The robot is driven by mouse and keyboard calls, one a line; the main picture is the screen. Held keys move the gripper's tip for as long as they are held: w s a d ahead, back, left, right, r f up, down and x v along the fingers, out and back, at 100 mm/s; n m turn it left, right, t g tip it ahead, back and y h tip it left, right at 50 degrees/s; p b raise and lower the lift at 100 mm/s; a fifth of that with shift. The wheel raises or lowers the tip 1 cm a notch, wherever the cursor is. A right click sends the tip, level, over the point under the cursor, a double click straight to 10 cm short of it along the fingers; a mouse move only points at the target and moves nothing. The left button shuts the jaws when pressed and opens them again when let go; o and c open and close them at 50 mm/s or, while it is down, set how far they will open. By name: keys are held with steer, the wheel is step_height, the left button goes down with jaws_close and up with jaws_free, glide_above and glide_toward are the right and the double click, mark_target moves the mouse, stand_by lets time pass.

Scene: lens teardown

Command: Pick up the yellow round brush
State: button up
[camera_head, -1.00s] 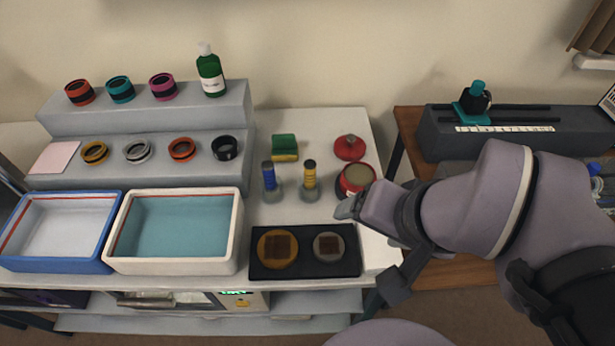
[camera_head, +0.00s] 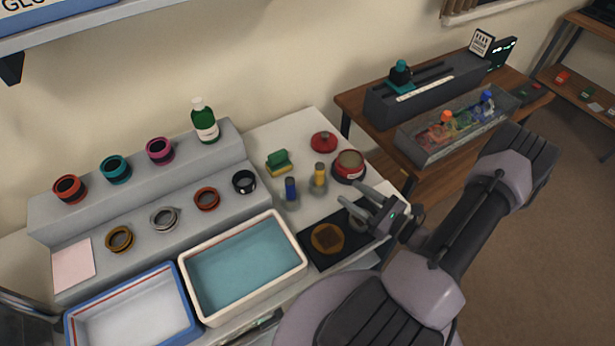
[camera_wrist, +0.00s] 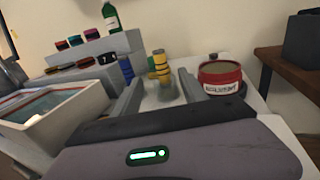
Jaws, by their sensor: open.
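The yellow round brush (camera_head: 319,174) stands upright in a grey holder on the white table, just right of a similar blue brush (camera_head: 291,188). In the wrist view the yellow brush (camera_wrist: 161,66) shows ahead, between the lines of my two fingers. My gripper (camera_head: 350,196) is open and empty. It is to the right and front of the yellow brush, with its fingers pointing toward it and a gap between. The blue brush (camera_wrist: 126,68) appears close beside the left finger in the wrist view.
A red labelled tin (camera_wrist: 220,77) stands right of my fingers; a red lid (camera_head: 323,142) and green-yellow sponge (camera_head: 278,162) are behind. A black mat (camera_head: 315,252) lies in front. A teal-filled tray (camera_head: 302,262) is to the left.

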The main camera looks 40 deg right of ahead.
mark_target(319, 178)
steer(key=b+x, duration=0.3)
steer(key=x, duration=1.2)
steer(key=shift+w+r, duration=0.1)
steer(key=shift+r, duration=0.2)
jaws_close()
